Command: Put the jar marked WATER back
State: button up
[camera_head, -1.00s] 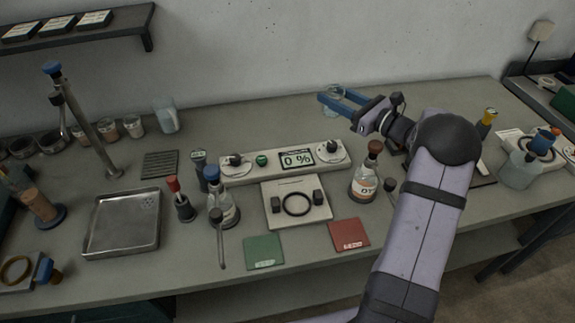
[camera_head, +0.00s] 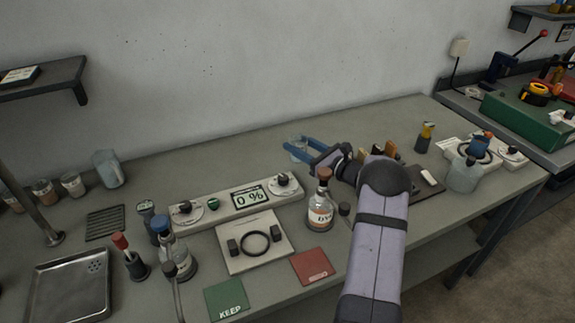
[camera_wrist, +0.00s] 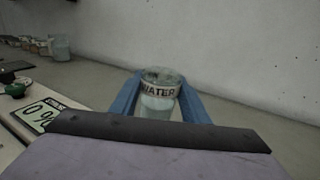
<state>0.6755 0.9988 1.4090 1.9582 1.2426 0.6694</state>
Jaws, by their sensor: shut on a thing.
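The jar marked WATER (camera_wrist: 159,92) is a clear glass jar with a pale label band, upright in the wrist view. My gripper's blue fingers (camera_wrist: 158,104) are on both sides of it, shut on the jar. In the head view my gripper (camera_head: 297,150) is at the back of the bench, right of the 0 % display, and the jar (camera_head: 298,143) shows faintly between its fingertips. I cannot tell whether the jar's base touches the bench.
The display console (camera_head: 240,200), a brown-capped bottle (camera_head: 320,208) and a ring plate (camera_head: 254,240) stand left of and below my arm. A clear jug (camera_head: 109,170) is at the left by the wall. Bench between jug and gripper is mostly clear at the back.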

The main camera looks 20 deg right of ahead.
aim_at(299, 161)
jog(key=shift+f+p, duration=0.65)
jog(key=shift+f, duration=2.4)
jog(key=shift+f+b, duration=0.25)
jog(key=shift+b, duration=0.05)
jog(key=o, duration=1.2)
jog(key=shift+r+p, duration=0.25)
jog(key=shift+p, duration=0.05)
jog(key=b+v, duration=0.2)
jog(key=v, duration=0.8)
jog(key=shift+s+d+f+b, duration=0.1)
jog(key=shift+s+d+b, duration=0.1)
jog(key=shift+s+b, duration=0.2)
jog(key=shift+o, duration=0.4)
jog(key=shift+s+d, duration=0.2)
jog(key=shift+s, duration=0.3)
